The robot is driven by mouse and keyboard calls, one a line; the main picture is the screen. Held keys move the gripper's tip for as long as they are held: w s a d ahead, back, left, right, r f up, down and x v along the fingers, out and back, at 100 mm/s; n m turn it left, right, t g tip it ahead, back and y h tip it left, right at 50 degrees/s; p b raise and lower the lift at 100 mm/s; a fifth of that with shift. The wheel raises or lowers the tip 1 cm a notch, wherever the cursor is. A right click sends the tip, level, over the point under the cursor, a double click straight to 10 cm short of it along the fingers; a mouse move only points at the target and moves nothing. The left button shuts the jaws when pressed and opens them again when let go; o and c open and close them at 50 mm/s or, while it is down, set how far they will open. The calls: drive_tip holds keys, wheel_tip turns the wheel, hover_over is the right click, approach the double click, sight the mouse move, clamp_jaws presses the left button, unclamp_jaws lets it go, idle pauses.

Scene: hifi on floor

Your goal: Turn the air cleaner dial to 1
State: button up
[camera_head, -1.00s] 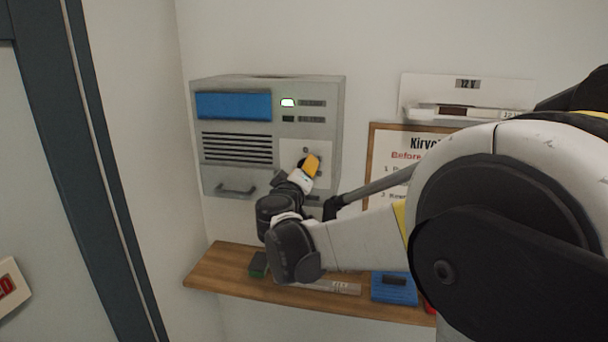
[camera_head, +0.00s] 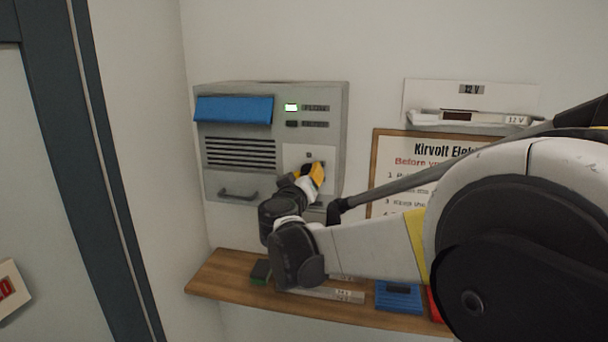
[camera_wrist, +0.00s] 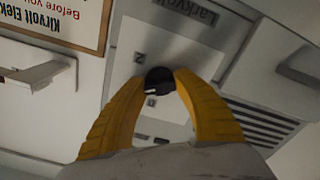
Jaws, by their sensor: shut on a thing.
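The air cleaner (camera_head: 325,120) is a grey wall box with a blue panel (camera_head: 233,110), dark vent slots and a pull handle. In the wrist view, my gripper's yellow fingers (camera_wrist: 160,82) are shut on the black dial (camera_wrist: 158,76), one on each side. A mark like a 2 (camera_wrist: 139,57) and another mark (camera_wrist: 124,86) show beside the dial. The fingers partly hide the dial, and its exact setting is unclear.
A wooden shelf (camera_head: 225,272) below holds a dark green block, a grey bar and a blue block (camera_head: 398,297). A framed notice (camera_head: 392,150) and a white 12 V holder (camera_head: 470,117) are on the wall at right. A dark door frame (camera_head: 70,170) stands at left.

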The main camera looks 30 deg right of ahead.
drive_tip(key=shift+r, duration=0.1)
drive_tip(key=o, duration=1.2)
drive_tip(key=shift+c, duration=0.2)
drive_tip(key=v, duration=1.2)
drive_tip(key=shift+f, duration=0.2)
drive_tip(key=s+d+f+g+y+b, duration=0.1)
drive_tip(key=s+f+g+b, duration=0.15)
drive_tip(key=f+b, duration=0.4)
drive_tip(key=s+d+f+g+y+b, duration=0.15)
drive_tip(key=s+f+b, duration=0.25)
drive_tip(key=f, duration=0.5)
drive_tip(key=s+a+f+g+y+b, duration=0.1)
drive_tip(key=s+f+b, duration=0.4)
drive_tip(key=f, duration=0.6)
drive_tip(key=s+a+f+n+g+y+b, duration=0.1)
drive_tip(key=s+a+f+y+b, duration=0.3)
drive_tip(key=f+b, duration=0.4)
drive_tip(key=s+a+f+g+y+b, duration=0.1)
drive_tip(key=s+a+f+y+b, duration=0.2)
drive_tip(key=f, duration=1.1)
drive_tip(key=s+a+b, duration=0.2)
drive_tip(key=s+b, duration=0.1)
drive_tip(key=s, duration=0.1)
drive_tip(key=shift+a+n, duration=0.3)
drive_tip(key=shift+a, duration=0.1)
